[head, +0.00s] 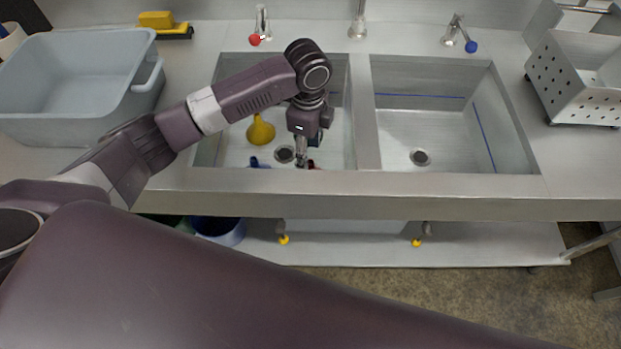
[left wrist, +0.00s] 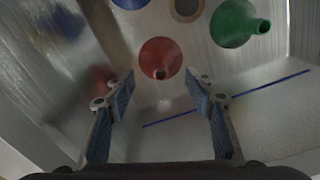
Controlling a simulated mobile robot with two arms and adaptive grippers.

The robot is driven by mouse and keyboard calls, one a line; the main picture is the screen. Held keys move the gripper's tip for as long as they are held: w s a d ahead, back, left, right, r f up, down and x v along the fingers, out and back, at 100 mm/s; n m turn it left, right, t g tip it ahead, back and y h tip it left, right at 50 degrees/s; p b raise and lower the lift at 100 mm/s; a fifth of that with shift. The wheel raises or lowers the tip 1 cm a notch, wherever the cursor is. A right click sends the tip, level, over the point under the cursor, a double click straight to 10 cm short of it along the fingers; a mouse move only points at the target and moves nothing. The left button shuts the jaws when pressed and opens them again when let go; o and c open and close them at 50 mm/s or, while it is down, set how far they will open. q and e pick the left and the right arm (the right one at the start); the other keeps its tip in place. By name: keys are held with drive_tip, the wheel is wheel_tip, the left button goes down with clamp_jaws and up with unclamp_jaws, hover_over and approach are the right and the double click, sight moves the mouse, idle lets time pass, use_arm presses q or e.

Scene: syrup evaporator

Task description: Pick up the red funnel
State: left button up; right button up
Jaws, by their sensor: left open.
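The red funnel (left wrist: 160,58) lies in the left sink basin, just beyond and between my left fingertips in the left wrist view. My left gripper (left wrist: 163,92) is open and empty, pointing down into the left basin (head: 338,110). The gap between its fingers faces the funnel, and I see no contact. In the head view the gripper (head: 302,158) is partly hidden. My right gripper is not in view.
A green funnel (left wrist: 236,24) and a blue object (left wrist: 130,3) lie near the red funnel. A yellow funnel (head: 261,131) stands farther back in the left basin. The basin walls and divider (head: 362,115) stand close around. The right basin (head: 440,125) is empty.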

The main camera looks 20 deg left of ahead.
sight(310, 162)
use_arm(q)
drive_tip(key=f, duration=0.7)
drive_tip(key=shift+d+p, duration=0.2)
drive_tip(key=shift+p, duration=0.15)
drive_tip(key=shift+c, duration=0.6)
drive_tip(key=c, duration=1)
drive_tip(key=shift+c, duration=0.4)
